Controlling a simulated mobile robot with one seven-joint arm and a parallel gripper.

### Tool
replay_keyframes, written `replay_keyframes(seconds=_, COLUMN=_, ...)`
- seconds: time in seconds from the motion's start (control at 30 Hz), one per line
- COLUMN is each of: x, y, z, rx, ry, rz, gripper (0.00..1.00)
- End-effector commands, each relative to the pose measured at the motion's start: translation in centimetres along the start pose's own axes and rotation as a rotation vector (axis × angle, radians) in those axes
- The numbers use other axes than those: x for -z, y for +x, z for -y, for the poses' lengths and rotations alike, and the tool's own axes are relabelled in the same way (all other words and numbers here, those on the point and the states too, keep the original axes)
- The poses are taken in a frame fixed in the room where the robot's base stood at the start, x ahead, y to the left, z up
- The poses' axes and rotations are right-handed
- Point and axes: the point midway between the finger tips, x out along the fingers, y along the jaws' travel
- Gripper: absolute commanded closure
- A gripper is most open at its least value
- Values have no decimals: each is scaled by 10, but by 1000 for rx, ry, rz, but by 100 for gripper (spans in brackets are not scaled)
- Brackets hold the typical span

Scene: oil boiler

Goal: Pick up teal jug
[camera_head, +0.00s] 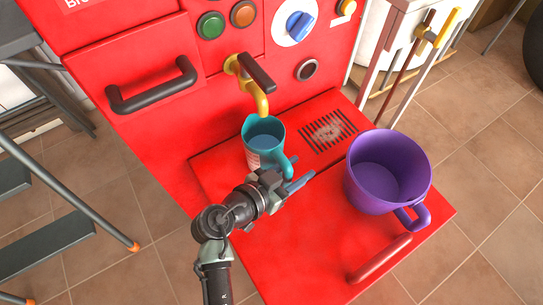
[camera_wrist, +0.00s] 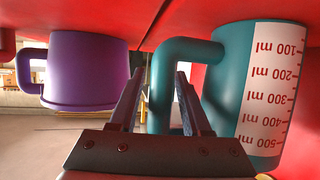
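The teal jug (camera_head: 264,141) stands upright on the red ledge below the yellow tap, its handle toward my gripper. In the wrist view the teal jug (camera_wrist: 232,85) shows at the right with a white millilitre scale and appears upside down. My gripper (camera_head: 292,184) is beside the handle. In the wrist view the fingers of my gripper (camera_wrist: 160,85) are apart, with the upright part of the handle between them and the right finger in line with the handle's opening. I cannot tell whether either finger touches it. The jug's far side is hidden.
A purple jug (camera_head: 388,172) stands to the right on the red ledge, close to my gripper. The yellow tap (camera_head: 262,100) hangs just over the teal jug. A black grate (camera_head: 328,131) lies between the jugs. A dark red handle (camera_head: 380,258) is at the ledge's front.

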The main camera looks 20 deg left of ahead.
Motion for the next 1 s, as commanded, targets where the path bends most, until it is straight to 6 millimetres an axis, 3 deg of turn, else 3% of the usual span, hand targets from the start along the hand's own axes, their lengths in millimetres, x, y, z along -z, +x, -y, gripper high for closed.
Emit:
replay_keyframes(seconds=0.03, x=0, y=0, z=0, rx=0, ry=0, rz=0, gripper=63)
replay_keyframes(seconds=0.23, x=0, y=0, z=0, rx=0, ry=0, rz=0, gripper=99)
replay_keyframes(seconds=1.0, x=0, y=0, z=0, rx=0, ry=0, rz=0, gripper=100)
